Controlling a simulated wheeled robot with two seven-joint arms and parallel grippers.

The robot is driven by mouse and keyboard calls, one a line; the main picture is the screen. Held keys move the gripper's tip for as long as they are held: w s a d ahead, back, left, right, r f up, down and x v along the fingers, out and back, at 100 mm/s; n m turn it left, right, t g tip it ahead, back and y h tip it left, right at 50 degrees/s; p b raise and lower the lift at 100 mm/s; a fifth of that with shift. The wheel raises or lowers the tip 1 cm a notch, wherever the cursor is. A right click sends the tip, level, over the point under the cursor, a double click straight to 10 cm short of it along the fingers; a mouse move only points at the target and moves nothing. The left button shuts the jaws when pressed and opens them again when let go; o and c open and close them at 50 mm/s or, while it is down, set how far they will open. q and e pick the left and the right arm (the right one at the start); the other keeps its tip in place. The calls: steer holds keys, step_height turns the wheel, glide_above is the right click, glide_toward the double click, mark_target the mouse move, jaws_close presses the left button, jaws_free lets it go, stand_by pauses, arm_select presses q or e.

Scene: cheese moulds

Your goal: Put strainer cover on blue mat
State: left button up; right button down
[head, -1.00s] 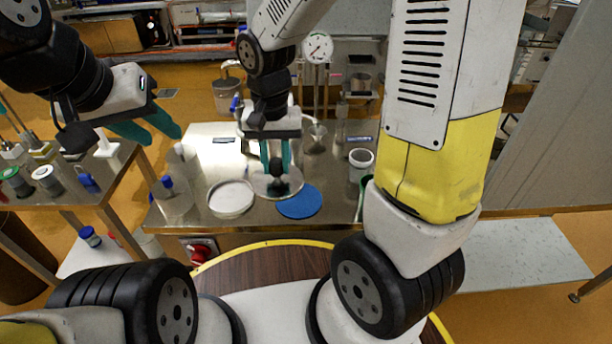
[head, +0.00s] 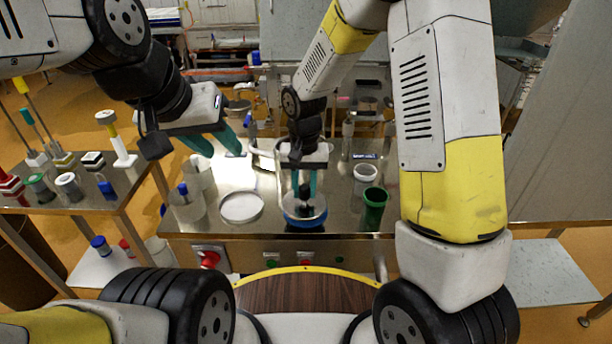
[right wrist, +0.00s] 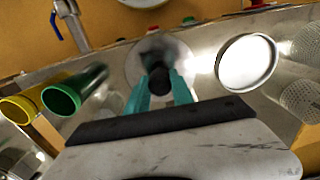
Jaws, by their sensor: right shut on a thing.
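The strainer cover (head: 291,207) is a round metallic disc with a black knob. My right gripper (head: 305,194) is shut on its knob from above. The cover also shows in the right wrist view (right wrist: 146,58), between the teal fingertips (right wrist: 160,84). The blue mat (head: 305,224) lies on the steel table under the cover, with mainly its front edge showing. The cover hides the rest, and I cannot tell whether they touch. The mat is not visible in the right wrist view. My left gripper (head: 216,148) is open and empty, at the upper left over the table.
A white round dish (head: 241,207) sits left of the mat. A green cup (head: 374,212) and a white cup (head: 365,173) stand to the right. Clear containers stand at the table's left end. A side table (head: 75,200) at far left holds several small items.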

mark_target(305, 192)
steer(key=w, duration=0.3)
steer(key=shift+d+f, duration=0.15)
steer(key=shift+f, duration=1.75)
steer(key=shift+f, duration=0.15)
steer(key=c, duration=1.1)
jaws_free()
